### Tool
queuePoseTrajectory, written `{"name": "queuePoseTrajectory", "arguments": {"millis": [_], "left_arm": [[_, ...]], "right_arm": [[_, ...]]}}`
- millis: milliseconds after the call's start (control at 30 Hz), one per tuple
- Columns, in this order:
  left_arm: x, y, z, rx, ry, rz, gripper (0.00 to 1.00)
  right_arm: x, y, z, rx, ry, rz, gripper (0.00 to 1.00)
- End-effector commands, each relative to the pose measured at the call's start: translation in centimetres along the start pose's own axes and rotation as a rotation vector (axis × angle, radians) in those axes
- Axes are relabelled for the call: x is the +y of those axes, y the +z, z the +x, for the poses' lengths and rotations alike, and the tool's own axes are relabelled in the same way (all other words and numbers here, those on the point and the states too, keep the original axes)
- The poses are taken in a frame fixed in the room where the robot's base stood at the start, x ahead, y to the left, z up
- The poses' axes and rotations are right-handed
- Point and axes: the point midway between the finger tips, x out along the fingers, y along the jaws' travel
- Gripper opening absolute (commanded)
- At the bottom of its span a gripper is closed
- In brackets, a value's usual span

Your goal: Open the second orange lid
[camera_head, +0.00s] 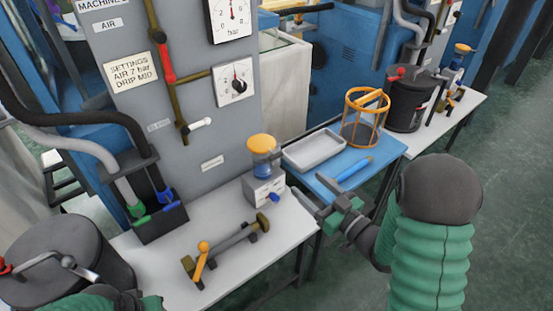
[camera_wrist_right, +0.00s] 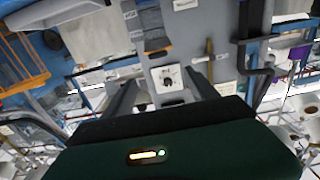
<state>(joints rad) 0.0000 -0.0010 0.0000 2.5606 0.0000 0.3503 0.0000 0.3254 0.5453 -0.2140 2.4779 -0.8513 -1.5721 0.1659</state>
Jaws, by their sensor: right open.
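A small jar with an orange lid (camera_head: 263,142) stands upright on a grey and white unit on the near white table. A second orange lid (camera_head: 464,48) tops a similar unit on the far table at the upper right. Both lids look seated. My right gripper (camera_head: 325,203) is open and empty, above the gap by the near table's right edge, to the right of and apart from the near jar. Its fingers (camera_wrist_right: 160,92) show dark in the right wrist view. My left gripper is out of view; only a bit of its green sleeve shows at lower left.
A blue table (camera_head: 392,150) holds a grey tray (camera_head: 314,150), a blue cylinder and an orange wire basket (camera_head: 364,118). A black drum (camera_head: 407,105) stands beyond. On the near table are a yellow-handled pipe (camera_head: 225,245) and black holder (camera_head: 160,220).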

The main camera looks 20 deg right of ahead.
Motion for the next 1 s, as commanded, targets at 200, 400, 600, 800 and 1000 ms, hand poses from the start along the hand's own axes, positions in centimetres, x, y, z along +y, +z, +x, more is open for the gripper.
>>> {"name": "queuePoseTrajectory", "arguments": {"millis": [200, 400, 600, 800, 1000], "left_arm": [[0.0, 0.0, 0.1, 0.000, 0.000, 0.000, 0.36], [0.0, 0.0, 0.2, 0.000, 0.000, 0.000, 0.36], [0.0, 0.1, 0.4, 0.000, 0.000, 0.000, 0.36], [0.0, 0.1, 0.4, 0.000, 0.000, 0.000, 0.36], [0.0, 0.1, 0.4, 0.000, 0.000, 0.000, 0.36]], "right_arm": [[0.3, 0.2, 5.5, 0.000, -0.004, 0.002, 0.67], [0.2, 0.2, 10.6, 0.000, -0.003, 0.003, 0.67], [0.3, 0.2, 14.4, -0.001, 0.000, 0.002, 0.67], [0.3, 0.2, 15.6, -0.002, 0.001, 0.004, 0.67], [0.4, 0.1, 15.5, -0.002, 0.002, 0.004, 0.65]]}}
